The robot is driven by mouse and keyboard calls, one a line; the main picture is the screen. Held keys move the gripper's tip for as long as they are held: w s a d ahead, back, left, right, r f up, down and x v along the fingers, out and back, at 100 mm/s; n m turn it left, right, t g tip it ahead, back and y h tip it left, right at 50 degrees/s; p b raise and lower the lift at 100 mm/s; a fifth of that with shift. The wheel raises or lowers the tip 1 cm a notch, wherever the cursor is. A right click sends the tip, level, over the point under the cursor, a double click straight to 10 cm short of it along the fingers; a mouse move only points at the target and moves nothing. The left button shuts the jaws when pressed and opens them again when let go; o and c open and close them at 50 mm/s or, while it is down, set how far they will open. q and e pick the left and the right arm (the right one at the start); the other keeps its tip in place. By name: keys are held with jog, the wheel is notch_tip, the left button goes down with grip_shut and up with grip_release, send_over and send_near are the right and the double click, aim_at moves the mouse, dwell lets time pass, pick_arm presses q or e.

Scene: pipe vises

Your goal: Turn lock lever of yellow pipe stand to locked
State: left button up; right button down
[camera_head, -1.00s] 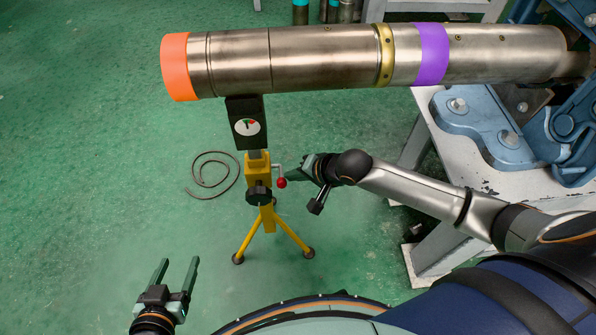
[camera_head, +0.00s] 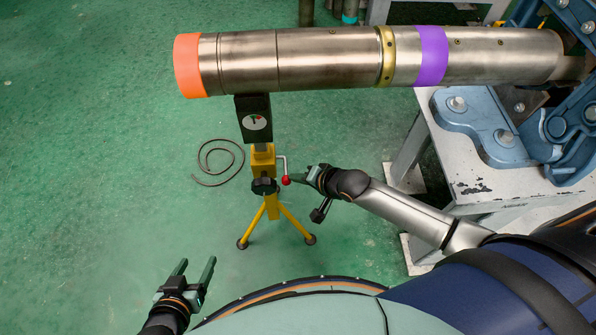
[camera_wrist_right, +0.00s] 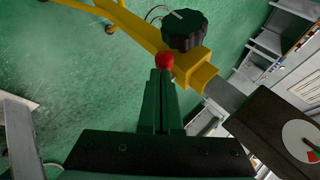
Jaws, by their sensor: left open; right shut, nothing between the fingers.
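The yellow pipe stand (camera_head: 262,160) stands upright on its tripod legs under the orange end of the long metal pipe (camera_head: 330,58). Its lock lever is a thin crank with a red knob (camera_head: 286,180), hanging on the right side of the post. My right gripper (camera_head: 298,180) is shut and empty, with its tips at the red knob. The right wrist view shows the knob (camera_wrist_right: 165,61) right at the closed fingertips (camera_wrist_right: 163,80); I cannot tell whether they touch. My left gripper (camera_head: 197,272) is open and empty, low at the left, away from the stand.
A black knob (camera_head: 264,186) sits on the stand's front, and a dial block (camera_head: 254,121) is above it. A blue vise (camera_head: 490,135) on a white table (camera_head: 475,183) stands at the right. A coiled cable (camera_head: 217,162) lies on the floor. The floor at left is clear.

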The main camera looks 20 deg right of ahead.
pick_arm(q)
jog(key=shift+r, duration=0.1)
jog(key=shift+r+p, duration=1)
jog(key=shift+p, duration=0.1)
pick_arm(e)
jog(key=shift+r, duration=0.75)
